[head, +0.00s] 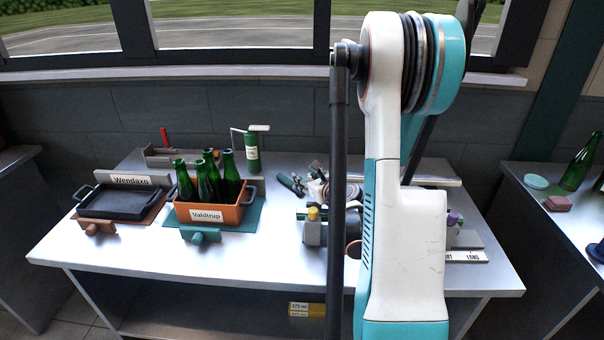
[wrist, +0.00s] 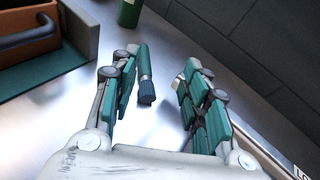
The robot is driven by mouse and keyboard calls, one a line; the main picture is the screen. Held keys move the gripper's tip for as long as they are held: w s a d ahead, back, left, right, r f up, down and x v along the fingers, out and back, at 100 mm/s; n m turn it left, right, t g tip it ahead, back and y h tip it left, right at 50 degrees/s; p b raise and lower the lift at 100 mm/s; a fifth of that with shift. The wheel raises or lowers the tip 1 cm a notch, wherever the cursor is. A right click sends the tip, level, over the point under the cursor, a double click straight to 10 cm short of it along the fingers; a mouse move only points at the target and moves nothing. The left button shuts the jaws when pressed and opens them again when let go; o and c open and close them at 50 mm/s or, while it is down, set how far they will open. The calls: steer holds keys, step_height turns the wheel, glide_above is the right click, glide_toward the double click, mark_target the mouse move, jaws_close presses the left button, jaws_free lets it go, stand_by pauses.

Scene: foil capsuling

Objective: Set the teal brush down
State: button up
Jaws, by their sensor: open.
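The teal brush (wrist: 145,65) shows in the wrist view as a slim teal handle with a dark blue end. It lies between my spread fingers, close beside the left finger and clear of the right one. It appears to rest on the steel bench (wrist: 185,55), though contact is hard to see. My gripper (wrist: 160,85) is open. In the head view my gripper (head: 302,177) is low over the back middle of the bench, partly hidden by my arm. I cannot clearly separate the brush from my fingers there.
An orange crate (head: 214,214) of green bottles stands left of my gripper, with a black tray (head: 125,203) farther left. A green canister (head: 252,158) stands behind. A grey device with a yellow knob (head: 313,213) stands in front of my gripper. Bare bench lies front left.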

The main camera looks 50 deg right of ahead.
steer(key=v, duration=0.7)
steer(key=shift+s, duration=0.3)
steer(key=shift+o, duration=0.5)
steer(key=shift+w+a, duration=0.1)
steer(key=shift+a, duration=0.05)
